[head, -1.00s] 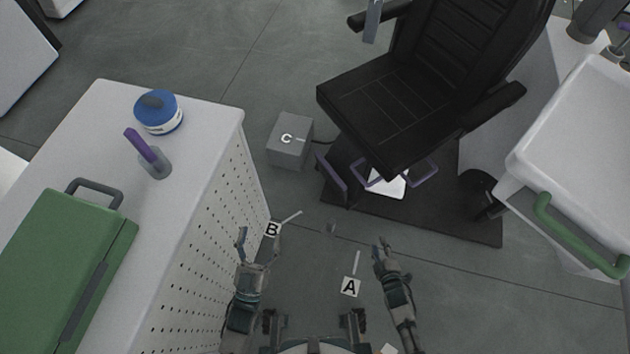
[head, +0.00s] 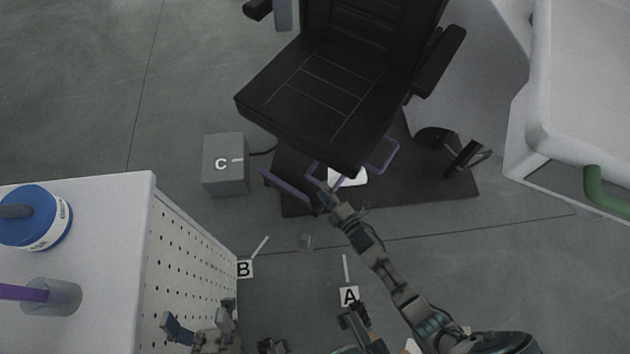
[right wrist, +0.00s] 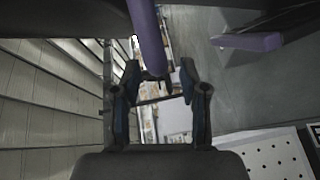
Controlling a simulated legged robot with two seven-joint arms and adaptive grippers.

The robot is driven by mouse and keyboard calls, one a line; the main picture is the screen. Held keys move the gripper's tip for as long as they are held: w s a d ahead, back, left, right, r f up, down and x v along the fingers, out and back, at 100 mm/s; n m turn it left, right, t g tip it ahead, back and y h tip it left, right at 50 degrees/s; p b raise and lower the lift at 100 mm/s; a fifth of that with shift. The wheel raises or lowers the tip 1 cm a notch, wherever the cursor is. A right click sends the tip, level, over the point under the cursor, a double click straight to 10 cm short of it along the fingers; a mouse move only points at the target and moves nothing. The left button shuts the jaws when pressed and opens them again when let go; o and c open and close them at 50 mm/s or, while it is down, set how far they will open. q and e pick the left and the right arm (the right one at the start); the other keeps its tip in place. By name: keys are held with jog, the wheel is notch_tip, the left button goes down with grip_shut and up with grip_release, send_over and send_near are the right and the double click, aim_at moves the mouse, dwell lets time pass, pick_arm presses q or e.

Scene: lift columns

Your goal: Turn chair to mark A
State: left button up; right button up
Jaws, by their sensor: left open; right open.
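The black chair (head: 315,95) stands over a dark base plate (head: 430,180), its seat corner pointing toward me. A purple loop bar (head: 384,158) and a separate purple pedal (head: 284,190) show below the seat. My right gripper (head: 328,193) is open at the near end of the purple bar. In the right wrist view, a purple bar (right wrist: 147,35) reaches between the open fingers (right wrist: 160,75); contact is unclear. My left gripper (head: 200,328) is open and empty beside the perforated cabinet. Floor mark A (head: 349,296) has a white line; mark B (head: 244,269) is to its left.
A grey box marked C (head: 225,164) sits left of the chair, with a cable. The white cabinet (head: 110,220) at left carries a blue tub (head: 36,218) and a holder with a purple handle (head: 50,297). A white cart (head: 585,100) stands at right.

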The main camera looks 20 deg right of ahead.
jog(key=w, duration=0.2)
jog(key=w+b, duration=0.1)
jog(key=shift+w+d+f, duration=0.1)
jog(key=shift+d+f, duration=0.15)
jog(key=shift+f, duration=0.15)
jog(key=shift+w+a, duration=0.1)
jog(key=shift+w, duration=0.05)
jog(key=shift+a+r, duration=0.3)
jog(key=shift+a, duration=0.2)
jog(key=shift+d, duration=0.1)
jog(key=c, duration=0.8)
jog(key=shift+d+f, duration=0.1)
jog(key=shift+d, duration=0.25)
grip_shut()
